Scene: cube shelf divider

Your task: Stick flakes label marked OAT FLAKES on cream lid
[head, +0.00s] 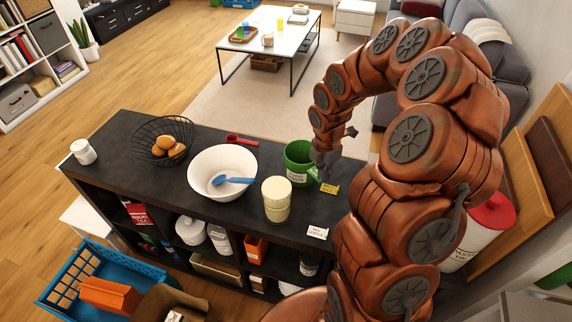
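The jar with the cream lid (277,184) stands upright on the dark shelf top, right of the white bowl. A small yellow label (330,189) with dark print is at the shelf's back right, just below my gripper (324,178). A white label (317,232) with dark print lies near the front edge, right of the jar. The print on both is too small to read surely. My gripper points down beside the green mug. Its fingertips are small and partly hidden, so I cannot tell whether they are open or touch the yellow label.
A green mug (298,160) with a white label stands close left of my gripper. A white bowl (222,160) with a blue spoon, a red scoop (242,140), a wire basket (163,127) of eggs and a white jar (83,151) share the shelf top.

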